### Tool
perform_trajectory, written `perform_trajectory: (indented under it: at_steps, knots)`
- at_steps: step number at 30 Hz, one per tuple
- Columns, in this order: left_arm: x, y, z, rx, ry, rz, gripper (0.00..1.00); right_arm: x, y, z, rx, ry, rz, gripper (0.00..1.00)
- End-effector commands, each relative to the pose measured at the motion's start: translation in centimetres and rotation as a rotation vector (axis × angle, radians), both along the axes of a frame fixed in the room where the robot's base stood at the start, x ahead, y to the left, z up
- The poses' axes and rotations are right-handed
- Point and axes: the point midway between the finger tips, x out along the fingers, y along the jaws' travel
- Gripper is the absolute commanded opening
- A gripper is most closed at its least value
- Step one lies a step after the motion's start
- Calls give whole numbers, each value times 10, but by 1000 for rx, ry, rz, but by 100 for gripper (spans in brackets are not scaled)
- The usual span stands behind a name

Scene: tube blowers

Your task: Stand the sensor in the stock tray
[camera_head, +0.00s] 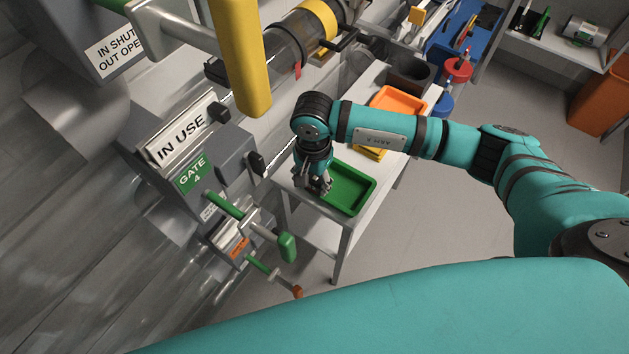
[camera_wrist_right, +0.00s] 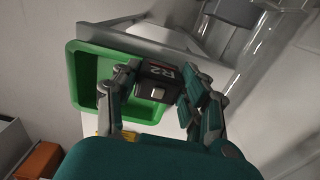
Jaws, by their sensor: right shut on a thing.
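My right gripper (camera_head: 319,187) points down at the left end of the green tray (camera_head: 371,188) on the grey table. In the right wrist view, my right gripper (camera_wrist_right: 158,108) is shut on the sensor (camera_wrist_right: 158,72), a dark block marked R2 with a red stripe. The sensor shows in front of the right part of the green tray (camera_wrist_right: 76,82). I cannot tell whether it touches the tray. The part of the tray I can see looks empty. In the head view the fingers hide the sensor. My left gripper is not in view.
A yellow tray (camera_head: 370,154) and an orange tray (camera_head: 399,101) stand farther along the table (camera_head: 345,228), with a dark bin (camera_head: 408,73) behind. Left of my gripper are the GATE 4 box (camera_head: 194,172) and green-handled levers (camera_head: 287,246), close to the table.

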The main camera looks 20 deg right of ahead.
Motion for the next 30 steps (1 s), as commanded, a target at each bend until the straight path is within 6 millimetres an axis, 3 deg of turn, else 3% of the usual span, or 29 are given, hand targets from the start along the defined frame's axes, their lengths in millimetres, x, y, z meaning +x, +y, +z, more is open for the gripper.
perform_trajectory:
  at_steps: [5, 12, 17, 25, 30]
  knots:
    - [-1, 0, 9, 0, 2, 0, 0, 1, 0, 15, 0, -3, 1, 5]
    - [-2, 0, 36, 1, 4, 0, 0, 1, 0, 65, 0, -3, 0, 5]
    - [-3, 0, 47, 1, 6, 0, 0, 0, -1, 89, 0, -1, -4, 5]
    - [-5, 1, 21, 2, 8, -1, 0, -4, -52, 72, 0, 4, -313, 5]
    - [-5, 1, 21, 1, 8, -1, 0, -6, -63, 52, -2, 5, -396, 5]
